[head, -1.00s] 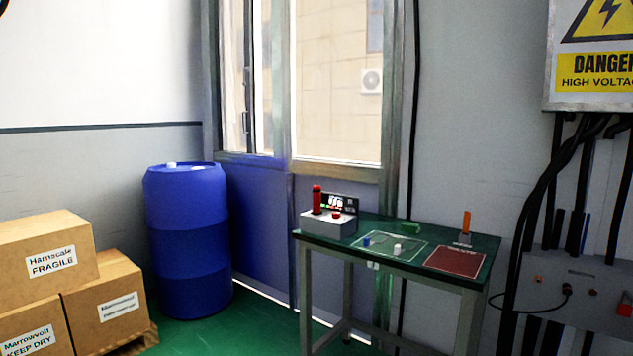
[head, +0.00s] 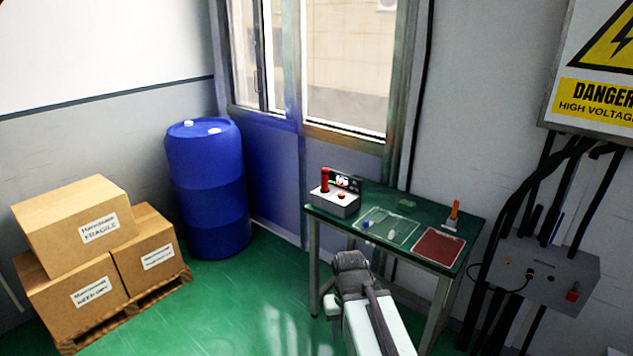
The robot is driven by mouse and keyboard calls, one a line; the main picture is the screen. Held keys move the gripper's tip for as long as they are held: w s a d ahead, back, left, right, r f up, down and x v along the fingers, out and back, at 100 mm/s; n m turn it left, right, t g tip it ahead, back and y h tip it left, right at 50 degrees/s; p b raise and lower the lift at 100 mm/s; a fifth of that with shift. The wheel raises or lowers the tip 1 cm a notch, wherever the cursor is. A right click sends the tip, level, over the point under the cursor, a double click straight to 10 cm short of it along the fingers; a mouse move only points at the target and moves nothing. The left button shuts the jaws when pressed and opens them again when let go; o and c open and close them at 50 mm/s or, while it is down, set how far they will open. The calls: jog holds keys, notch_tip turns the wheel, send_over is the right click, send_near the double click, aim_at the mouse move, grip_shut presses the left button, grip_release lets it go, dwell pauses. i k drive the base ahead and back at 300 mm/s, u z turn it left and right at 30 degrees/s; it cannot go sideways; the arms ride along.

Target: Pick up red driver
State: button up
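A red upright handle, which looks like the red driver (head: 325,180), stands at the left end of the green table (head: 455,216). It stands at a grey box (head: 335,204) with a red button, and its lower part is hidden. My arm rises from the bottom edge, in front of the table, with a dark joint at its top. No gripper fingers can be made out. The visible part of the arm is in front of and below the red driver, apart from it in the picture.
An orange-handled tool (head: 454,212) stands at the table's right, behind a red mat (head: 438,246). A green block (head: 406,204) lies at the back. A blue drum (head: 207,190) and boxes (head: 90,240) on a pallet stand left. Green floor is clear between.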

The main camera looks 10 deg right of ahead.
aim_at(324, 189)
jog(key=u, duration=0.35)
jog(key=k, duration=1.25)
jog(key=u, duration=0.85)
jog(key=i, duration=1.15)
jog(key=u, duration=0.25)
jog(key=i, duration=2.15)
jog(key=z, duration=0.7)
jog(key=i, duration=1.55)
jog(key=z, duration=1.05)
jog(key=i, duration=0.45)
jog(key=z, duration=0.45)
jog(key=k, duration=0.85)
jog(key=z, duration=0.2)
jog(key=i, duration=0.8)
jog(key=u, duration=0.15)
